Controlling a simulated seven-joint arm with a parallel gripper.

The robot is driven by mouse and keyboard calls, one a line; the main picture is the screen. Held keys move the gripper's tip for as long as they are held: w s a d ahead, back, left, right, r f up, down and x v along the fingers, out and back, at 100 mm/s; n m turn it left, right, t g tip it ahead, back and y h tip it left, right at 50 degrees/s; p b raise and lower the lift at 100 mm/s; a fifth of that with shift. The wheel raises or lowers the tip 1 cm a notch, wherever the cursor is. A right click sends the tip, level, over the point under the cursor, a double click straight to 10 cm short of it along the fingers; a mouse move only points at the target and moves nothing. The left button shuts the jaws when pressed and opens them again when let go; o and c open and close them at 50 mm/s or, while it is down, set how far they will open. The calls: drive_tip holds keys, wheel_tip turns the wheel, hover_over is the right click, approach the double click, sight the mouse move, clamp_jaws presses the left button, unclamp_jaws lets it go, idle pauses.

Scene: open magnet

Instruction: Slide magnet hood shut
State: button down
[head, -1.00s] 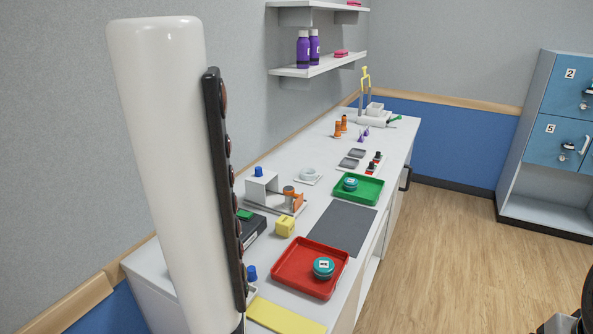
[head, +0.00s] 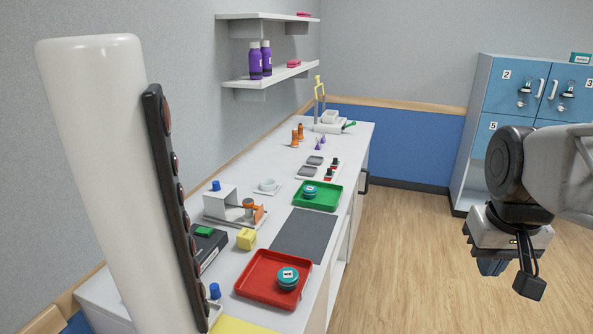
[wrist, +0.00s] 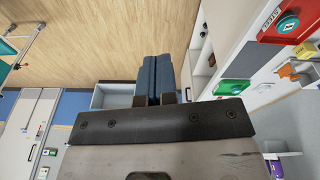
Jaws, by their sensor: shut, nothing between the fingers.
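A white box-shaped hood (head: 221,204) with a blue knob (head: 216,185) on top stands on the counter in the head view, toward the wall. It appears to be the magnet hood. An orange and grey piece (head: 254,211) sits uncovered to its right on the same base, so the hood stands open. My gripper (head: 492,268) is at the right of the head view, over the floor and well away from the counter. Its blue fingers (wrist: 157,80) are shut together and empty in the wrist view. The hood is not clearly visible in the wrist view.
A red tray (head: 245,291) and a green tray (head: 328,205) hold round teal-lidded containers. A yellow block (head: 246,239) and a black box (head: 213,244) stand near the hood. A dark mat (head: 303,236) lies bare. Blue lockers (head: 505,88) stand at the back right.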

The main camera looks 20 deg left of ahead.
drive_tip(key=w+a+r+n+g, duration=0.15)
drive_tip(key=w+a+r, duration=0.25)
drive_tip(key=w+a, duration=0.45)
drive_tip(key=w+a+r+n, duration=0.35)
drive_tip(key=w+a, duration=0.25)
drive_tip(key=w, duration=0.5)
drive_tip(key=w+a+r+n+h, duration=0.1)
drive_tip(key=w+a+n, duration=0.1)
drive_tip(key=w+a, duration=0.65)
drive_tip(key=w+a+n+h, duration=0.15)
drive_tip(key=w+a, duration=0.45)
drive_tip(key=a, duration=0.6)
drive_tip(key=a+f+n, duration=0.2)
drive_tip(key=a+f, duration=0.3)
drive_tip(key=a, duration=1)
drive_tip(key=w+a+f+n+h, duration=0.1)
drive_tip(key=a+f+n, duration=0.2)
drive_tip(key=a, duration=1.2)
drive_tip(key=a+f+n, duration=0.2)
drive_tip(key=a+f, duration=0.4)
drive_tip(key=a, duration=0.9)
drive_tip(key=shift+w+f, duration=0.15)
drive_tip(key=shift+f, duration=0.25)
drive_tip(key=shift+d+f+g+h, duration=0.15)
drive_tip(key=shift+g+h, duration=0.1)
drive_tip(key=x, duration=0.9)
drive_tip(key=shift+f, duration=0.35)
